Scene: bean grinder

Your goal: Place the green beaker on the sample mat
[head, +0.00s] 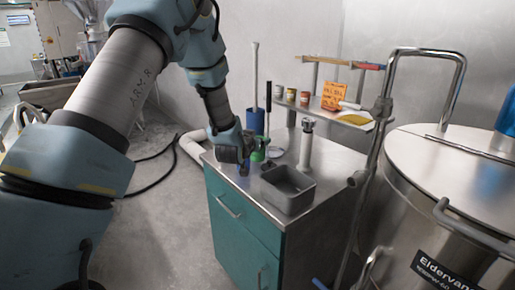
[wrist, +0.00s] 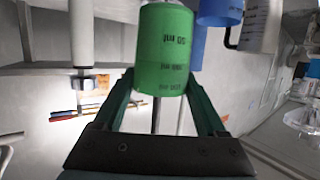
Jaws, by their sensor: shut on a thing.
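The green beaker (wrist: 164,48), with dark printed volume marks, is between the two fingers of my gripper (wrist: 158,82) in the wrist view. The fingers are shut on its sides. In the head view my gripper (head: 248,152) is over the back left part of the steel counter, and the green beaker (head: 260,151) shows in part beside it. I cannot tell whether the beaker touches the counter. I cannot make out a sample mat for certain in either view.
A grey open bin (head: 289,192) stands at the counter's front. A blue container (head: 255,121) stands behind my gripper and a pale upright cylinder (head: 306,148) to its right. A small pale round item (head: 275,152) lies near the beaker. A large steel vessel (head: 440,165) stands right.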

